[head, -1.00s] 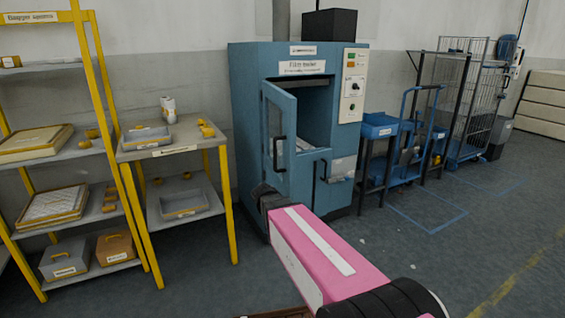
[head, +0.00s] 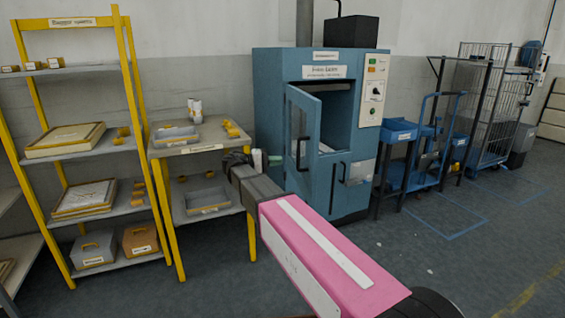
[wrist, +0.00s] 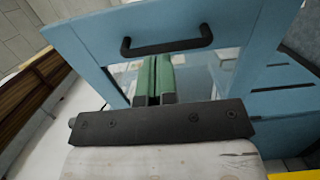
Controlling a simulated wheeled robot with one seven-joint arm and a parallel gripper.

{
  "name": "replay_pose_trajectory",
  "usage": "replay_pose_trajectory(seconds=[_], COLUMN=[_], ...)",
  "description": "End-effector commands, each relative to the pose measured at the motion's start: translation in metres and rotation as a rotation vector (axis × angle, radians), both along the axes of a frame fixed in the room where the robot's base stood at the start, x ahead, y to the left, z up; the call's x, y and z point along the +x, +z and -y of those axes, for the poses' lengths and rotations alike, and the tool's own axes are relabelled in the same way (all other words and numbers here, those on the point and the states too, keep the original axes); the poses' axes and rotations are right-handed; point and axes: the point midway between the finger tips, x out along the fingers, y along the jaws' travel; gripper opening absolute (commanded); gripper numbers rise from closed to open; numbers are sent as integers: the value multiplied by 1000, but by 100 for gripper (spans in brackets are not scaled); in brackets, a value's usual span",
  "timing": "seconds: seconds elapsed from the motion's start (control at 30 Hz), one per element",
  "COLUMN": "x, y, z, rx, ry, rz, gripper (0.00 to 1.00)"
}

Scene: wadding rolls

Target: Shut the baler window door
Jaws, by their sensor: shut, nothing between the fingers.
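The blue baler (head: 270,110) stands against the back wall in the head view. Its window door (head: 312,107), with a blue frame and a pane, stands ajar, swung out at the left of the dark opening. A black handle (head: 302,153) is on the door's outer face. My gripper (head: 270,160) is beside the door, to its left. In the wrist view its green fingers (wrist: 155,76) are together and empty, in front of the pane just below the handle (wrist: 166,45). Whether they touch the door cannot be told.
A grey table with yellow legs (head: 200,148), bearing trays and rolls, stands close to the left of my gripper. A yellow-framed shelf (head: 85,150) is farther left. Blue carts (head: 400,135) and a wire cage (head: 480,90) stand right of the baler. The floor in front is clear.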

Motion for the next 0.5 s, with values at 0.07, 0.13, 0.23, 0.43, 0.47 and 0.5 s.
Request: replay_pose_trajectory(seconds=[0.07,0.13,0.23,0.43,0.47,0.5], x=[0,2,4,8,9,10], y=[0,0,0,0,0,0], z=[16,29,48,84,88,94], rx=[1,1,1,1,1,1], ry=[-3,-3,-2,-3,-3,-1], rz=[0,0,-1,-1,-1,-1], gripper=[0,0,0,0,0,0])
